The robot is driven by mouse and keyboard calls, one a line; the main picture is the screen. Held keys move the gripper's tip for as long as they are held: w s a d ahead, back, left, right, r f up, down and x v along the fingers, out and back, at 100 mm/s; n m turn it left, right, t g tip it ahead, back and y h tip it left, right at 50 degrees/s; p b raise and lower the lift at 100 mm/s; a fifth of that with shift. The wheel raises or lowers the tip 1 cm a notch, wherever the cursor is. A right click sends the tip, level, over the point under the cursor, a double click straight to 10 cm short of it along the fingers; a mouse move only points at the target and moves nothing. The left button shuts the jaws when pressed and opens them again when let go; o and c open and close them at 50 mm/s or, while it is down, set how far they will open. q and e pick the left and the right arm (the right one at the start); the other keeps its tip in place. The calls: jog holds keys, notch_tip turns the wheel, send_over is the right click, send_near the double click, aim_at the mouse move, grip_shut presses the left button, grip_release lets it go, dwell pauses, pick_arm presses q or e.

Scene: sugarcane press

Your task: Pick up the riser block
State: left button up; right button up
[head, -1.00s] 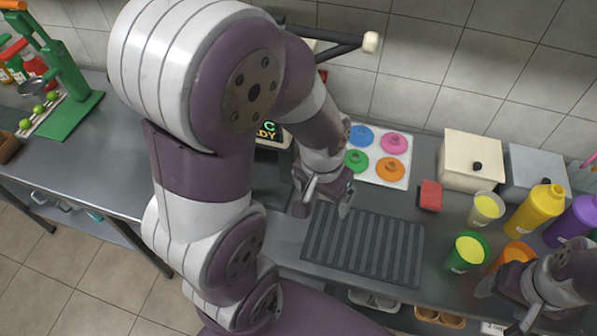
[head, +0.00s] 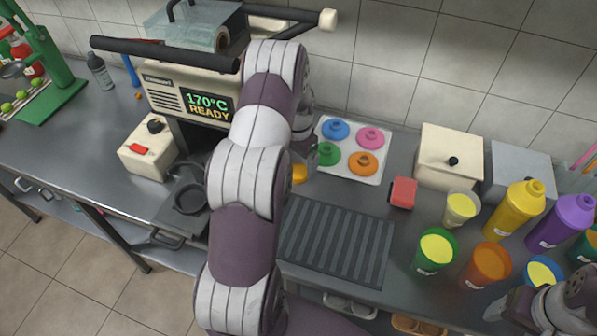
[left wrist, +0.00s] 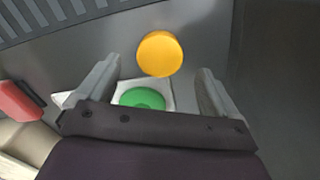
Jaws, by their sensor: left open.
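A yellow round block (head: 299,174), which looks like the riser block, stands on the counter left of the lid tray, partly hidden by my left arm. In the left wrist view the yellow block (left wrist: 160,54) shows its round top between and beyond the fingertips, apart from both. My left gripper (head: 314,158) is open and empty, close to the block; its fingers (left wrist: 160,68) are spread wide in the wrist view. My right gripper (head: 508,305) is at the lower right, and its jaws are not clear.
A white tray (head: 376,179) with coloured lids lies right of the block. The press (head: 165,101) stands behind my left arm. A ridged dark mat (head: 335,245), a red block (head: 403,193), cups and bottles (head: 515,210) fill the right side.

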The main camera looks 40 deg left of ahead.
aim_at(298, 171)
pick_arm(q)
notch_tip(298, 171, down, 4)
jog(key=shift+s+r, duration=0.1)
jog(key=c, duration=1.2)
jog(key=shift+o, duration=0.2)
jog(key=shift+r, duration=0.1)
